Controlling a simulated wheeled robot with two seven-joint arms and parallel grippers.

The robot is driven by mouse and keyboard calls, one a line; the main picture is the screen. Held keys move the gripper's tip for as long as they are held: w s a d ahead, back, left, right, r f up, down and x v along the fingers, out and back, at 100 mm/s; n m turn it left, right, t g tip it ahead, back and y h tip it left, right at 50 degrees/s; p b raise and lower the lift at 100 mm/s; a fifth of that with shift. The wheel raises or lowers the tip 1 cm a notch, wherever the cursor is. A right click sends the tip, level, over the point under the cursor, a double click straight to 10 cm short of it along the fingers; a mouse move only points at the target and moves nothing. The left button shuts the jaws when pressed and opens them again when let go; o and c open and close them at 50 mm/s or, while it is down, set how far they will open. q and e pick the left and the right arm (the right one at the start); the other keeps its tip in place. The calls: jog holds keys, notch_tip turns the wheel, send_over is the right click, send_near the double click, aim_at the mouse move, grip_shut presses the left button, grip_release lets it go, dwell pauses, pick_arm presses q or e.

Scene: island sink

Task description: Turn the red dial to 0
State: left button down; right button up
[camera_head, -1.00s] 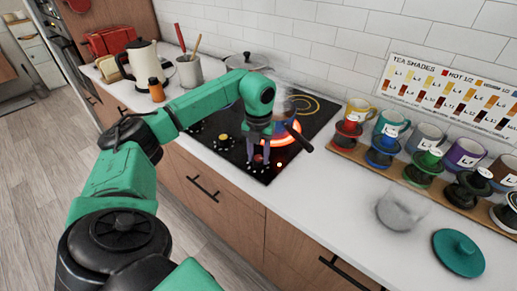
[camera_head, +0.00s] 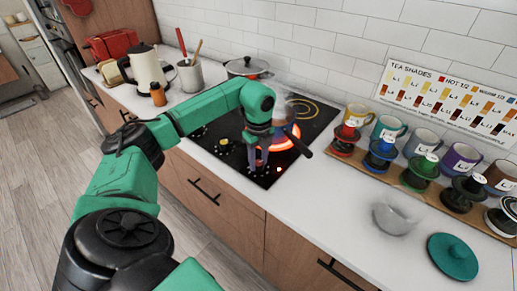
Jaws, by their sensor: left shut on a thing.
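The black cooktop (camera_head: 231,155) has a row of dials along its front edge; a yellow dial (camera_head: 225,141) shows left of my gripper. My left gripper (camera_head: 259,160) points down at the front right of the cooktop, with its jaws closed around the red dial. The fingers hide most of the dial, so its pointer and setting cannot be read. A small red light (camera_head: 279,169) glows just right of the fingers. Behind the gripper a burner (camera_head: 291,136) glows orange-red under a clear pot with a black handle (camera_head: 299,144). My right gripper is not in view.
Mugs (camera_head: 390,128) and coloured stands line a wooden board at right, below a tea-shade chart (camera_head: 450,97). A glass bowl (camera_head: 394,219) and teal lid (camera_head: 454,257) lie on the front counter.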

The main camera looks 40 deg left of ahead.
pick_arm(q)
jog(key=shift+w+r+n, duration=0.1)
jog(key=shift+r+n, duration=0.05)
jog(key=shift+n, duration=1.15)
jog(key=shift+c, duration=2.2)
grip_release()
notch_tip(320, 180, up, 10)
jog(key=f, duration=0.1)
notch_tip(320, 180, up, 6)
jog(key=p, duration=0.1)
send_over(259, 162)
jog(key=shift+s+f, duration=0.2)
jog(key=shift+f, duration=0.05)
